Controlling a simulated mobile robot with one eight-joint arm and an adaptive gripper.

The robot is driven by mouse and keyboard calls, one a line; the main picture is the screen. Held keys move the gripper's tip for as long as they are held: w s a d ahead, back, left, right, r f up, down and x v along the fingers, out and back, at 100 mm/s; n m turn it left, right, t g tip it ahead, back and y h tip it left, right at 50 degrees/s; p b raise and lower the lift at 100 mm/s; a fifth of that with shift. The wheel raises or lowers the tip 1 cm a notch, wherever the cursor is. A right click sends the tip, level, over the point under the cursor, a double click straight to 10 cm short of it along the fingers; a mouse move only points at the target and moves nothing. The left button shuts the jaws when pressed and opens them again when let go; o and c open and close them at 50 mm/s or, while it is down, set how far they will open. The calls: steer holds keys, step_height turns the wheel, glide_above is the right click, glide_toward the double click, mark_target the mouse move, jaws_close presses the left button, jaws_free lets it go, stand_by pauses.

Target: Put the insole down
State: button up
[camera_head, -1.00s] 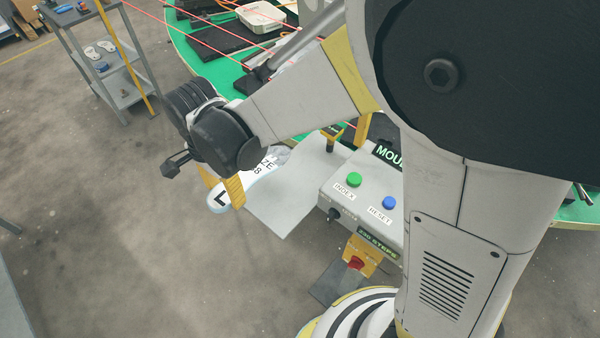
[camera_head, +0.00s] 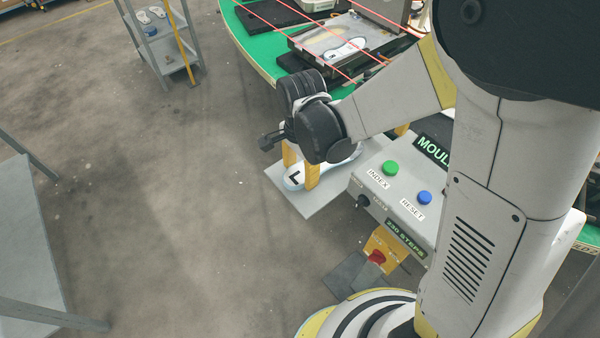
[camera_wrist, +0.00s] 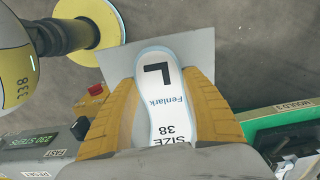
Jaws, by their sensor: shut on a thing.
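The insole (camera_head: 293,181) is white with a black "L" and a pale blue edge. In the wrist view the insole (camera_wrist: 160,85) also shows "Fenlark" and "SIZE 38". My gripper (camera_head: 300,172) is shut on it, with one yellow finger on each side. In the wrist view my gripper's fingers (camera_wrist: 165,105) flank the insole's middle. A flat grey plate (camera_head: 318,204) lies beneath the insole, beside the control box. I cannot tell whether the insole touches the plate. Part of the insole is hidden behind my gripper.
The control box (camera_head: 385,215) has a green INDEX button (camera_head: 390,167) and a blue RESET button (camera_head: 425,198). The green carousel (camera_head: 262,55) carries moulds, with red beams above. A grey shelf (camera_head: 160,60) and a grey table (camera_head: 25,240) stand left. Floor between is clear.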

step_height(320, 180, down, 2)
steer(key=shift+f, duration=0.1)
steer(key=o, duration=1.2)
steer(key=shift+b, duration=0.3)
steer(key=shift+c, duration=0.2)
